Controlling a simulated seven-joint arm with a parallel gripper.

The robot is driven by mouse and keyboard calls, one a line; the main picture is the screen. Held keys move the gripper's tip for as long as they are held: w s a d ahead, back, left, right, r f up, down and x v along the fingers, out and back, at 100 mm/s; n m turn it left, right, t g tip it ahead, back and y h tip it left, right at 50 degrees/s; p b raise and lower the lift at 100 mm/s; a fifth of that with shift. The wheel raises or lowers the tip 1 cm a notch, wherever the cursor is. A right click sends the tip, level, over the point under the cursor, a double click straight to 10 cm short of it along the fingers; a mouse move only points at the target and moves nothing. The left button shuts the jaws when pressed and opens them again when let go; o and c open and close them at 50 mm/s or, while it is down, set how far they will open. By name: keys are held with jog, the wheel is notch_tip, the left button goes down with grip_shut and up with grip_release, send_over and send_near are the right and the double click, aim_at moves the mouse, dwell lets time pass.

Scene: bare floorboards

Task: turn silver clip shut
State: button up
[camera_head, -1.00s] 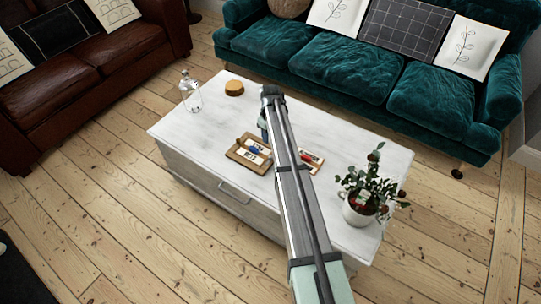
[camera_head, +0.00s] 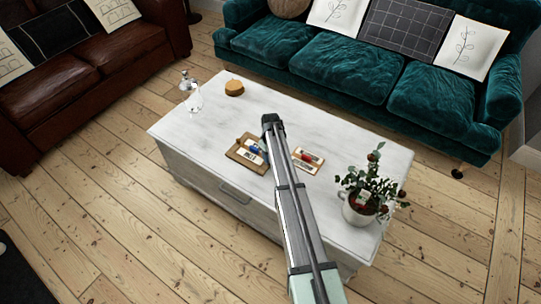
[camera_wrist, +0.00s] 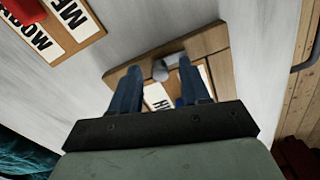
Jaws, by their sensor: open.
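In the wrist view a small rounded silver piece (camera_wrist: 161,70), which seems to be the silver clip, sits at the edge of a wooden board (camera_wrist: 121,73). My gripper (camera_wrist: 159,66) is open, with one blue finger on each side of it; whether either finger touches it I cannot tell. White label cards with black letters lie on the board, partly hidden by my gripper. A small blue part shows beside the right finger. In the head view this board (camera_head: 237,154) lies on the white table, and my arm hides the silver clip and most of my gripper.
A second board (camera_head: 297,165) with a red piece (camera_wrist: 25,10) lies close by on the white table (camera_head: 215,110). A potted plant (camera_head: 365,198) stands at the right end, a glass bottle (camera_head: 193,98) and round wooden item (camera_head: 234,88) at the far left.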

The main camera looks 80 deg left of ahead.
jog(key=shift+f, duration=0.2)
jog(key=shift+c, duration=0.4)
grip_shut()
